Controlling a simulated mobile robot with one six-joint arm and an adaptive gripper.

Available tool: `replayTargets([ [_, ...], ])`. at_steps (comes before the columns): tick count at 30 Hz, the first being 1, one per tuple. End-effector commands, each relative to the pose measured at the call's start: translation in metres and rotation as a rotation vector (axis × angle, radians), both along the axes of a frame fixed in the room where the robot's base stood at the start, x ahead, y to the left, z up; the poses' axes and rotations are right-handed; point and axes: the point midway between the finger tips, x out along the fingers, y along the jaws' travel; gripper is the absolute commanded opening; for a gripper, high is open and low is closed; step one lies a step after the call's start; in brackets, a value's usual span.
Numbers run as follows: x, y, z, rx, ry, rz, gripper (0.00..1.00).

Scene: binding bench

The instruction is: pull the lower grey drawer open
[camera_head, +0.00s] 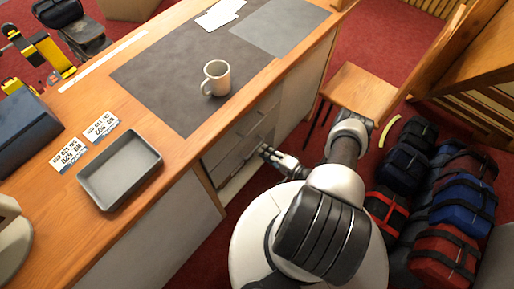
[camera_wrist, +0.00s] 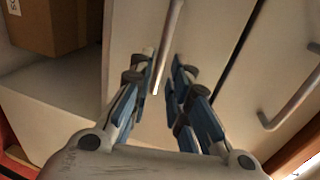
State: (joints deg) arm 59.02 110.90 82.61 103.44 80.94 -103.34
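The drawer unit is set in the front of the bench, with grey drawer fronts one above the other. The lower grey drawer (camera_head: 235,153) looks closed in the head view, partly hidden by my gripper (camera_head: 272,154). In the wrist view its pale front (camera_wrist: 128,38) carries a bar handle (camera_wrist: 168,42). My gripper (camera_wrist: 163,62) is open there, with one blue-padded finger on each side of the handle's near end. I cannot tell whether a finger touches it. The upper drawer's handle (camera_wrist: 292,100) is off to the right, clear of the fingers.
An open shelf (camera_head: 242,183) lies below the drawers, with a cardboard box (camera_wrist: 50,25) in it. A mug (camera_head: 217,78) and a grey tray (camera_head: 122,170) stand on the bench top. A wooden stool (camera_head: 357,88) and several bags (camera_head: 462,200) are at the right.

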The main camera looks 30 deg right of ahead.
Motion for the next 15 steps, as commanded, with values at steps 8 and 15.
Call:
replayTargets([
  [8, 0.039, 0.015, -0.01, -0.001, -0.001, 0.002, 0.17],
  [15, 0.048, 0.017, -0.011, 0.001, 0.0, -0.001, 0.17],
])
